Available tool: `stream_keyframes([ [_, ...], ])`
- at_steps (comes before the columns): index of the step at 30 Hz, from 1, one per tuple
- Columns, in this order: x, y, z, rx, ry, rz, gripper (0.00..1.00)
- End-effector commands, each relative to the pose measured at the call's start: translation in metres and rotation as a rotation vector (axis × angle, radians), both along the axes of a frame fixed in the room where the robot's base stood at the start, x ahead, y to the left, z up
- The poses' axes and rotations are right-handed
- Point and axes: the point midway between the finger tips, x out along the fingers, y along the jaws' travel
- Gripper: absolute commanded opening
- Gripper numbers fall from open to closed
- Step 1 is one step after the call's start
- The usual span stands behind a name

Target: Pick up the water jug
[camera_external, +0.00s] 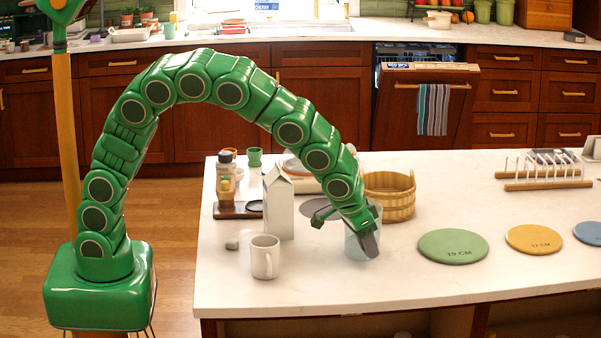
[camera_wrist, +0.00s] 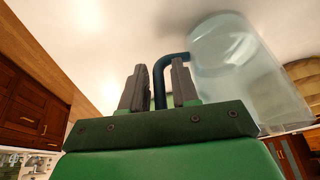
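The water jug (camera_external: 352,248) is a pale, translucent blue vessel standing upright on the white island, partly hidden by my gripper (camera_external: 346,226). In the wrist view the jug (camera_wrist: 248,75) is at the right, with its dark blue handle (camera_wrist: 160,85) bending towards my gripper (camera_wrist: 161,75). The handle lies between my two grey fingers. A gap shows beside the handle at the left finger, so my gripper looks open around it. Whether the right finger touches the handle is hard to tell.
A white mug (camera_external: 264,258) and a white carton (camera_external: 279,205) stand left of the jug. A wooden basket (camera_external: 390,196) stands behind it at the right. A green disc (camera_external: 452,247) and a yellow disc (camera_external: 533,240) lie further right. The front of the island is clear.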

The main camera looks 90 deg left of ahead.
Motion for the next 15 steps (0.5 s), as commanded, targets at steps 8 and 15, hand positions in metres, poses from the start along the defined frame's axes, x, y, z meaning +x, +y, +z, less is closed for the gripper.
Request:
stream_keyframes([
  [8, 0.0000, -0.0001, 0.0003, 0.000, 0.000, 0.000, 0.07],
  [15, 0.0001, -0.0004, 0.0003, -0.001, 0.000, 0.000, 0.00],
])
